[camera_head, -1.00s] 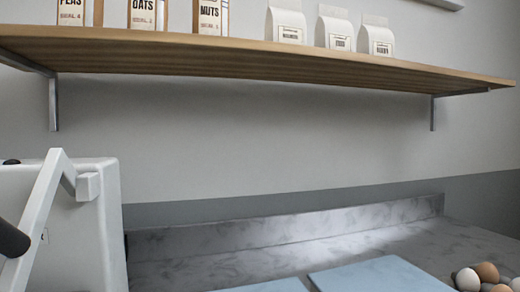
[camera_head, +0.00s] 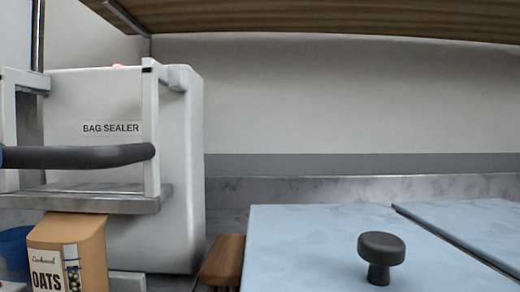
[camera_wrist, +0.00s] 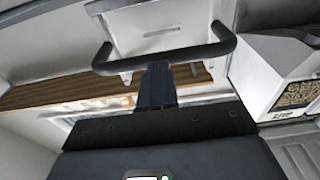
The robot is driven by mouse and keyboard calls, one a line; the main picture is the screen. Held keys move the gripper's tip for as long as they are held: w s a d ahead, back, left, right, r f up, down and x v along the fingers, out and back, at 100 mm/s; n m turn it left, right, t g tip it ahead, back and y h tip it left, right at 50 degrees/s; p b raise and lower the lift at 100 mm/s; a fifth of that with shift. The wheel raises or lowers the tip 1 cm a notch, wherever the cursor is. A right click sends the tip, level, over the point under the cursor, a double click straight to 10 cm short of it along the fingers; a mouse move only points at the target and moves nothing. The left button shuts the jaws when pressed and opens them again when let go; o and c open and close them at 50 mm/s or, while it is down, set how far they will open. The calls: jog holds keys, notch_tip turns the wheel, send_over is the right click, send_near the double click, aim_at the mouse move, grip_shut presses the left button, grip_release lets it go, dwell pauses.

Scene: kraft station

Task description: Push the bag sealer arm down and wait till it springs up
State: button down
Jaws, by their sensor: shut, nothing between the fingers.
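The white bag sealer (camera_head: 175,170) stands at the left in the head view, with a "BAG SEALER" label on its body. Its white arm (camera_head: 151,110) hangs in front of the body and carries a dark handle bar (camera_head: 85,157). A metal plate (camera_head: 95,201) lies below the handle. The brown oats bag (camera_head: 75,235) stands beneath this plate. In the wrist view the dark handle bar (camera_wrist: 180,54) spans the upper middle. My gripper (camera_wrist: 157,66) is shut and empty, its fingertips at the bar; I cannot tell whether they touch. The head view does not clearly show my gripper.
Pale blue boards (camera_head: 300,255) cover the counter at right, with a black knob (camera_head: 381,255) on the nearer one. A wooden block (camera_head: 223,261) lies beside the sealer. A blue bowl (camera_head: 14,245) is at far left. A wooden shelf (camera_head: 330,18) hangs above.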

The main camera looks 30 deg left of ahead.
jog(key=shift+a+f, duration=0.1)
jog(key=shift+f, duration=0.2)
dwell(0.4)
jog(key=v, duration=0.7)
jog(key=shift+s+d+p, duration=0.25)
jog(key=shift+p, duration=0.05)
dwell(0.3)
